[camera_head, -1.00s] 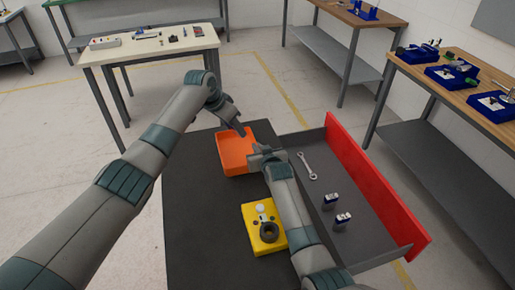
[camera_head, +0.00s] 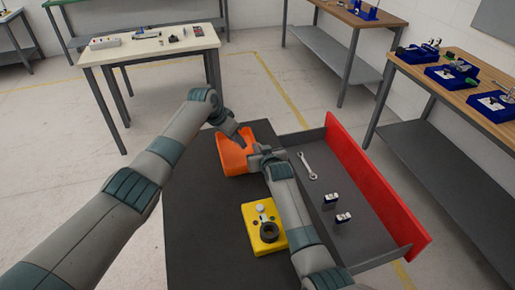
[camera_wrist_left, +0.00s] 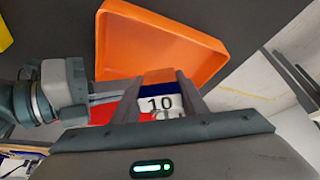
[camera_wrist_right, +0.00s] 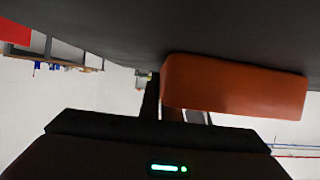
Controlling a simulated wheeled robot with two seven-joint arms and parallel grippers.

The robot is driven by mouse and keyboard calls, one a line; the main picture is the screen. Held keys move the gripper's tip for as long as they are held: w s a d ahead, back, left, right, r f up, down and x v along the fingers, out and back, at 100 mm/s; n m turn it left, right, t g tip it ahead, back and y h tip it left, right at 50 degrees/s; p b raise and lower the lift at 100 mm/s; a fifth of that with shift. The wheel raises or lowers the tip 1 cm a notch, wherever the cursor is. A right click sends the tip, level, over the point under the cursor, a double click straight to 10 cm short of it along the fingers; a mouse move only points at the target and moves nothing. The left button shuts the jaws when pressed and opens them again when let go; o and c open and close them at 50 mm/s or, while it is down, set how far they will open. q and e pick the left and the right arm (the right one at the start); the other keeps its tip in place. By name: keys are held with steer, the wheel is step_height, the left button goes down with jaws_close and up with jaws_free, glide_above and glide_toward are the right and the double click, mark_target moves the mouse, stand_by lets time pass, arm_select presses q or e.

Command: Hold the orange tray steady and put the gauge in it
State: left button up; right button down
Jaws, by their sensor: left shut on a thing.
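The orange tray (camera_head: 236,160) lies at the far end of the dark table. It also shows in the left wrist view (camera_wrist_left: 150,45) and the right wrist view (camera_wrist_right: 235,88). The gauge is hidden in the head view. My right gripper (camera_head: 254,153) is at the tray's near right edge. One finger is partly behind the tray wall, so its grip on the rim is unclear.
A yellow block (camera_head: 263,228) with a dark ring stands on the dark table (camera_head: 190,215) nearer me. To the right, a grey tray with a red wall (camera_head: 370,185) holds a wrench (camera_head: 307,166) and two small items (camera_head: 336,208). Table room left of the yellow block is clear.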

arm_select(q)
steer(key=o, duration=1.3)
steer(key=v, duration=1.2)
arm_select(e)
steer(key=c, duration=1.9)
jaws_free()
steer(key=shift+s, duration=0.15)
